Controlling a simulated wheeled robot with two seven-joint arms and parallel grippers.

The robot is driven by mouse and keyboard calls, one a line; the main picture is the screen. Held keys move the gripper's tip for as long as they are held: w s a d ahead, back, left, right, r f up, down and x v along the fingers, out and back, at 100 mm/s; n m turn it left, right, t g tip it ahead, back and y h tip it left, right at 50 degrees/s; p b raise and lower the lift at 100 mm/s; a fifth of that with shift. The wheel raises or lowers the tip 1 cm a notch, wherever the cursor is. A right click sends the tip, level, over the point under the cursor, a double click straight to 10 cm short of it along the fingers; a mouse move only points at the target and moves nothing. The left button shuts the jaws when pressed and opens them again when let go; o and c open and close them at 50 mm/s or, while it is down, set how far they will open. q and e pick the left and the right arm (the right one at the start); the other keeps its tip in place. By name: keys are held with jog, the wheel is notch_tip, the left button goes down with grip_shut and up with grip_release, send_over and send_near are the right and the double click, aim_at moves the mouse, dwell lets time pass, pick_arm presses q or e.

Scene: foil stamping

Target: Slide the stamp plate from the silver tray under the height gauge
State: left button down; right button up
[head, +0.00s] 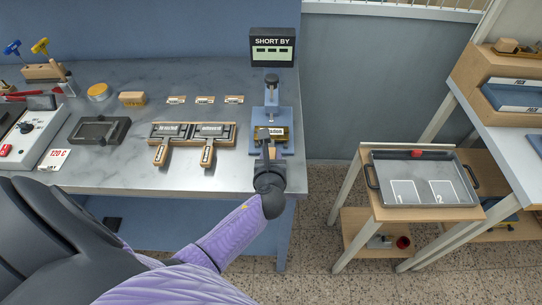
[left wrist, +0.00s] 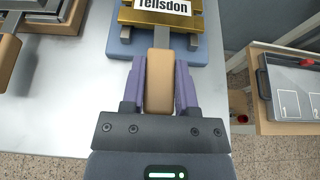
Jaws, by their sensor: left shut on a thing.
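The stamp plate (head: 283,134) is brass-coloured, with a white label reading "Tellsdon". It lies on the blue base of the height gauge (head: 271,98), under the gauge's upright part. In the left wrist view the plate (left wrist: 133,17) shows at the top, over the blue base (left wrist: 192,53). My left gripper (head: 268,152) is shut on the plate's tan handle (left wrist: 159,82), with a purple finger on each side. The silver tray (head: 420,212) sits on the wooden cart at the right, with empty outlined places 1 and 2. My right gripper is not in view.
A "SHORT BY" display (head: 272,41) stands behind the gauge. A wooden rack (head: 158,143) with two handled plates lies left of it. A dark metal frame (head: 98,131) and a control box (head: 28,135) are farther left. A floor gap separates table and cart.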

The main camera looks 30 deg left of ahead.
pick_arm(q)
jog(key=shift+c, duration=1.4)
grip_release()
jog(key=p+v, duration=0.3)
jog(key=v, duration=0.7)
jog(key=s+d+f+n+g+h+b, duration=0.15)
jog(key=s+f+n, duration=0.25)
jog(key=f, duration=0.4)
jog(key=s+f+n+g+h+b, duration=0.2)
jog(key=s+f+n+g, duration=0.15)
jog(key=f, duration=0.45)
jog(key=s+d+f+n+g+h+b, duration=0.1)
jog(key=s+f+n, duration=0.35)
jog(key=f, duration=0.45)
jog(key=s+f+n+g+h+b, duration=0.1)
jog(key=s+f+n+g, duration=0.1)
jog(key=s+f+n, duration=0.3)
jog(key=s+f+n+g+h+b, duration=0.1)
jog(key=s+f+n, duration=0.4)
jog(key=s+n, duration=0.5)
jog(key=s+g+b, duration=0.1)
jog(key=s, duration=0.2)
jog(key=shift+s+a+g, duration=0.35)
jog(key=shift+a+g, duration=0.05)
